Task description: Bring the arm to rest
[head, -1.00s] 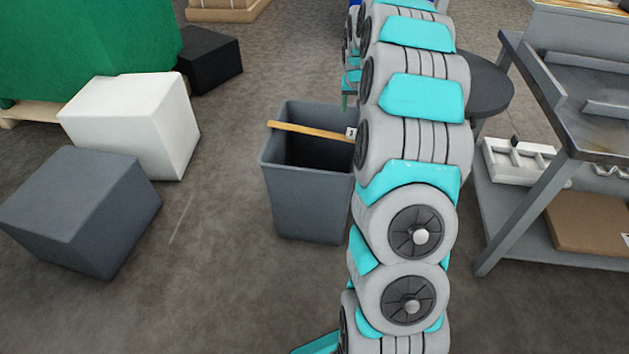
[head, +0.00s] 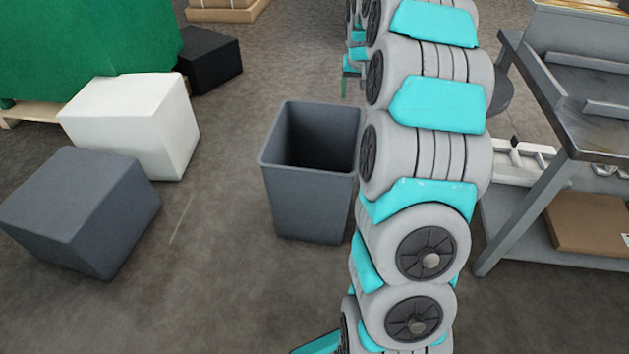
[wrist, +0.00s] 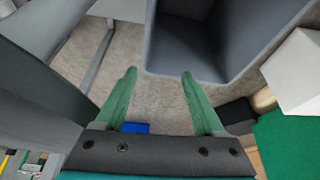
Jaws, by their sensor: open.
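My gripper (wrist: 159,74) shows in the wrist view with its two green fingers apart and nothing between them. Its fingertips point toward the floor and the near rim of a grey bin (wrist: 235,35), apart from each other. In the head view my arm rises upright in the middle, just right of the same bin (head: 308,205), and hides part of its right side. The bin stands upright and open; its inside is dark, and I cannot make out any contents.
A white box (head: 135,120), a grey box (head: 80,210) and a black box (head: 210,60) stand on the left. A grey workbench (head: 585,130) with a white tray (head: 520,160) on its lower shelf stands on the right.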

